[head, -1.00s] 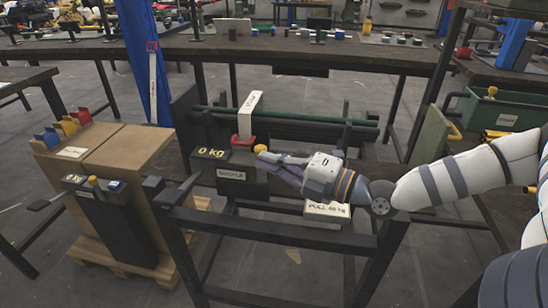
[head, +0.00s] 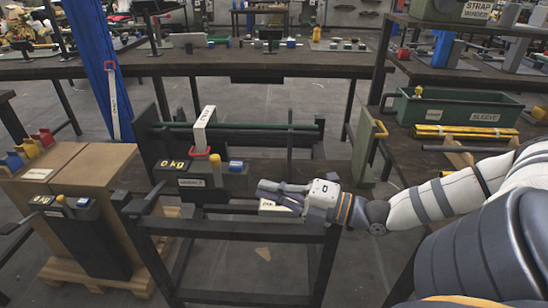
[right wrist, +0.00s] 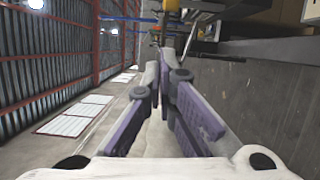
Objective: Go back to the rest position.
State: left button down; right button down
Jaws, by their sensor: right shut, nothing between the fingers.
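My right gripper (head: 266,194) is in the middle of the head view, shut and empty, its arm coming in from the right. It points left, to the right of the press unit (head: 195,181) with its "0 kg" display, yellow knob (head: 215,158) and blue button (head: 236,166), and apart from them. In the right wrist view its purple-grey fingers (right wrist: 165,75) meet at the tips with nothing between them. A white label plate (head: 276,207) is partly hidden behind the gripper. My left gripper is not in view.
A dark metal frame (head: 240,232) stands below the gripper. Cardboard boxes (head: 72,180) on a pallet are at left. A green sleeve bin (head: 455,108) and yellow bundle (head: 465,132) lie on the right bench. A long bench (head: 200,64) runs behind.

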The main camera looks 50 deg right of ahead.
jog(key=s+a+f+n+g+y, duration=0.2)
jog(key=s+a+f+n+g, duration=0.2)
jog(key=a+f+n+g, duration=0.25)
jog(key=s+a+f+n+g+y, duration=0.2)
jog(key=s+a+f+n+g, duration=0.25)
jog(key=a+n, duration=0.35)
jog(key=s+f+n+g+h, duration=0.2)
jog(key=s+n, duration=0.4)
jog(key=n, duration=0.5)
jog(key=s+d+f+n+g+h, duration=0.1)
jog(key=s+f+n+g+h, duration=0.2)
jog(key=n, duration=0.8)
jog(key=s+f+n+g+h, duration=0.2)
jog(key=s+f+n+h, duration=0.3)
jog(key=s+n, duration=0.4)
jog(key=shift+s+d+n+h, duration=0.2)
jog(key=shift+d+n+h, duration=0.3)
jog(key=shift+n, duration=0.85)
jog(key=shift+a+f, duration=0.1)
